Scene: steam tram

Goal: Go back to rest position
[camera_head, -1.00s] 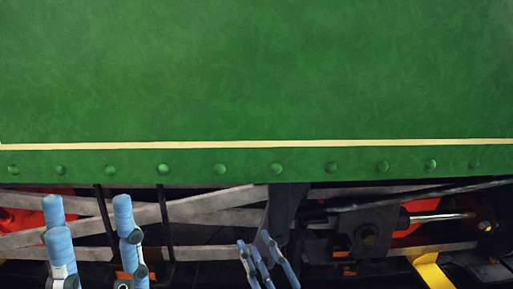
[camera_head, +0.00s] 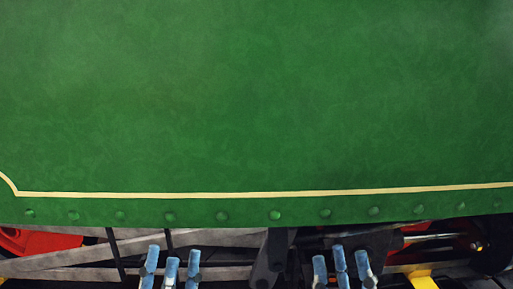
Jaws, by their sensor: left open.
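My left gripper (camera_head: 171,266) shows at the bottom edge, left of centre, with its blue fingers pointing up. Its fingers stand apart and hold nothing. My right gripper (camera_head: 341,268) shows at the bottom edge, right of centre. Its blue fingers also stand apart with nothing seen between them. Both grippers appear in front of the tram's underframe, below the green side panel. The lower parts of both grippers are cut off by the picture's edge.
The tram's green side panel (camera_head: 255,100), with a cream line and a row of rivets, fills most of the view. Below it are grey crossed bars (camera_head: 60,262), a red part (camera_head: 38,241), a metal rod (camera_head: 428,238) and a yellow part (camera_head: 423,281).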

